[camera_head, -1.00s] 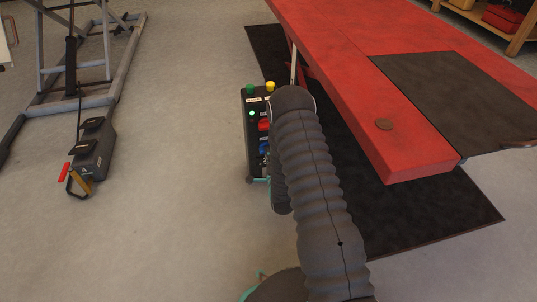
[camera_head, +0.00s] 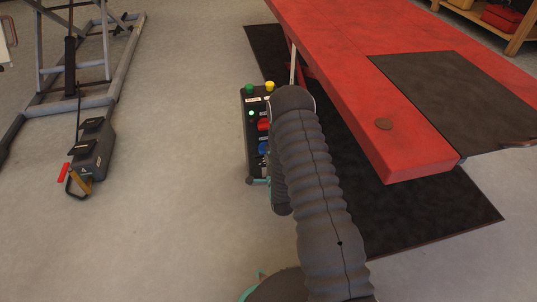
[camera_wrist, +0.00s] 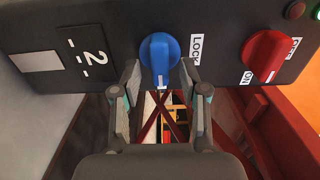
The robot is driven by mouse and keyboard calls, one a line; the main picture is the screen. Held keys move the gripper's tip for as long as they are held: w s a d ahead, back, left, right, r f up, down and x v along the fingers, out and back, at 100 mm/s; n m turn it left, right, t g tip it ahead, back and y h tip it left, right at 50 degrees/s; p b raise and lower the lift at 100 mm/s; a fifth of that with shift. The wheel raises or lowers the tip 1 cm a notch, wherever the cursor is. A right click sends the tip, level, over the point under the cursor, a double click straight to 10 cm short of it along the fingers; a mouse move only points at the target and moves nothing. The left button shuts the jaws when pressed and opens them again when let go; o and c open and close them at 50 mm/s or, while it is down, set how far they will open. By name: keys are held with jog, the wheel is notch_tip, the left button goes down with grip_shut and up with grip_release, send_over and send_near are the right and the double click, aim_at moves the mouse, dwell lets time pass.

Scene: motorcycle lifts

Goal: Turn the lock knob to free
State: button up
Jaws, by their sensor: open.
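The lock knob is the blue knob (camera_wrist: 159,52) in the wrist view, on a dark control box with a LOCK label (camera_wrist: 196,49) to its right. The knob's narrow grip runs up and down in the picture, with a small white mark at its lower end. My gripper (camera_wrist: 160,76) is open, with one fingertip on each side of the knob's lower part; I cannot tell whether they touch it. In the head view the blue knob (camera_head: 264,147) shows at the edge of my arm, which hides most of my gripper.
A red ON/OFF knob (camera_wrist: 266,56) sits right of the blue one in the wrist view. The control box (camera_head: 249,125) also has green and yellow buttons on top. A red lift table (camera_head: 360,90) stands close on the right. Open floor (camera_head: 180,170) lies to the left.

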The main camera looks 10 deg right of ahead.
jog(key=s, duration=1.1)
jog(key=shift+s, duration=0.3)
